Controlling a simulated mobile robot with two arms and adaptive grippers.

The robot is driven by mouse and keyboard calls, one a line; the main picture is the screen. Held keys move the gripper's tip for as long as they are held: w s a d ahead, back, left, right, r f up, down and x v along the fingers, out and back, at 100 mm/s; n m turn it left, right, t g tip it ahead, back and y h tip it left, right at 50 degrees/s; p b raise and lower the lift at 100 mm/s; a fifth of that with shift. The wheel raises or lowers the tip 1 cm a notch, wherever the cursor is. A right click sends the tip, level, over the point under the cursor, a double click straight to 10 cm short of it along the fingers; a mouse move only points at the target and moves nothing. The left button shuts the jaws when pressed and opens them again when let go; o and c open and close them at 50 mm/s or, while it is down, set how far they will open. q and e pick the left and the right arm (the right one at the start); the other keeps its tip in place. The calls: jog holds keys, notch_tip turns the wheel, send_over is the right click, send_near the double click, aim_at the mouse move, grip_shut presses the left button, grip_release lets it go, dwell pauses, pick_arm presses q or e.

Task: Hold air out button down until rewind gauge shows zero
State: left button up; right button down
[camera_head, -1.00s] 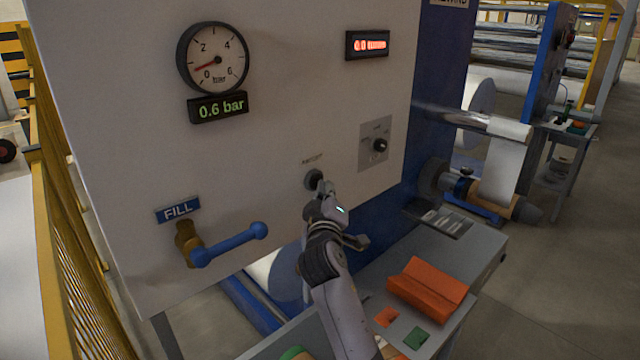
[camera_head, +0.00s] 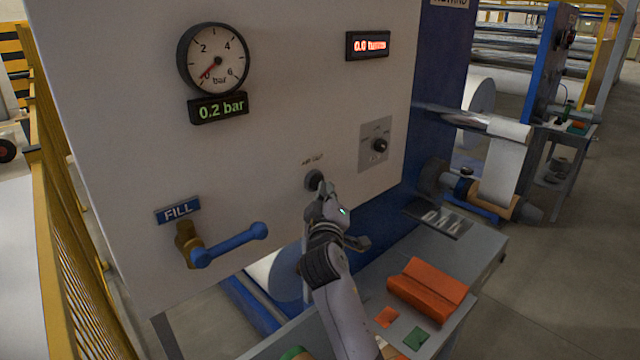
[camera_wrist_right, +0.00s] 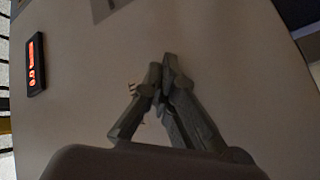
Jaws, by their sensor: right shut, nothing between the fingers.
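The round gauge (camera_head: 213,58) on the white panel has its red needle close to 0. The display under it (camera_head: 218,107) reads 0.2 bar in green. The dark round air out button (camera_head: 314,179) sits low on the panel. My right gripper (camera_head: 322,188) is shut, and its fingertips are at the button, partly covering it. In the right wrist view the closed fingers (camera_wrist_right: 168,65) point at the panel, and the button is hidden behind them. My left gripper is not in view.
A blue FILL valve handle (camera_head: 230,245) sticks out at lower left. A red display (camera_head: 367,45) reads 0.0 turns, and a small knob (camera_head: 380,146) is at right. An orange block (camera_head: 428,290) lies on the grey bench below. A yellow fence (camera_head: 65,240) stands left.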

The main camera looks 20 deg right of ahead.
jog(key=shift+s+d, duration=0.2)
jog(key=shift+s, duration=0.5)
jog(key=s+p, duration=0.1)
jog(key=s+d, duration=0.1)
jog(key=s, duration=0.1)
jog(key=s+p, duration=0.1)
jog(key=shift+s+d+p, duration=0.3)
jog(key=shift+s+d, duration=0.05)
jog(key=shift+f, duration=0.1)
